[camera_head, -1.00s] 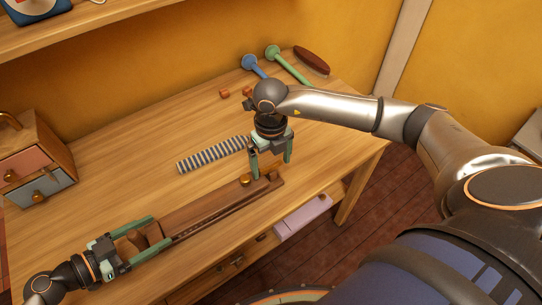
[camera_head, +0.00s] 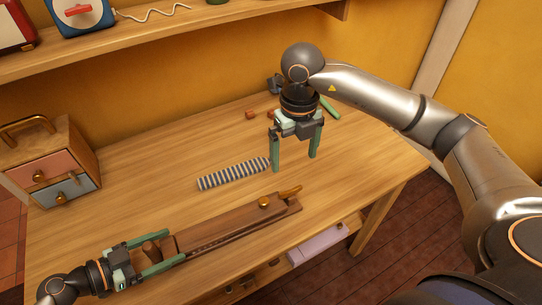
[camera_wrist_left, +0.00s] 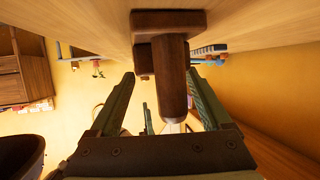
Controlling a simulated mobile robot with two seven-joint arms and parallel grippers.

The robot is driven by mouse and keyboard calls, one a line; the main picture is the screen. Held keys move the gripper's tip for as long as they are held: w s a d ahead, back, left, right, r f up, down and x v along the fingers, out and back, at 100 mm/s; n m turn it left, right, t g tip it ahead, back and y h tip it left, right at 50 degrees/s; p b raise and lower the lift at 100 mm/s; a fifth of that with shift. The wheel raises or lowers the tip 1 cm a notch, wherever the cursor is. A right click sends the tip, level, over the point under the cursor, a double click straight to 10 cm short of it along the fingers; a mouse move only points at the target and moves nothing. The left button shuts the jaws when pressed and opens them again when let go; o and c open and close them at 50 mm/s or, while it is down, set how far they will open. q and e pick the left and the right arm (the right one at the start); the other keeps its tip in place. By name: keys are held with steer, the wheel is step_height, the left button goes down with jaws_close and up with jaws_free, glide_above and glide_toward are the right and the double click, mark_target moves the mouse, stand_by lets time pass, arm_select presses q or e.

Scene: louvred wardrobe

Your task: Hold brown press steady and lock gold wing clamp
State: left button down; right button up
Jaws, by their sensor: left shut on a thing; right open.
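The brown press (camera_head: 225,225) is a long wooden bar lying along the table's front edge. A brown upright handle (camera_head: 150,250) stands at its left end and also shows in the left wrist view (camera_wrist_left: 170,80). My left gripper (camera_head: 168,245) is shut on this handle, a finger on each side. At the press's right end are a round gold knob (camera_head: 264,203) and a gold wing clamp (camera_head: 290,192), the wing pointing right. My right gripper (camera_head: 296,163) is open and empty, raised above the table behind the clamp, touching neither.
A striped roll (camera_head: 234,174) lies behind the press. Small orange blocks (camera_head: 251,115) and a green-handled tool (camera_head: 328,108) lie at the back. A small drawer chest (camera_head: 50,165) stands at left. A shelf (camera_head: 190,40) runs above. The table's middle left is clear.

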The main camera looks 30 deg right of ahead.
arm_select(q)
steer(key=shift+s+a+f, duration=0.1)
steer(key=shift+f, duration=0.2)
steer(key=shift+c, duration=0.9)
jaws_free()
steer(key=shift+o, duration=0.9)
steer(key=shift+r, duration=0.2)
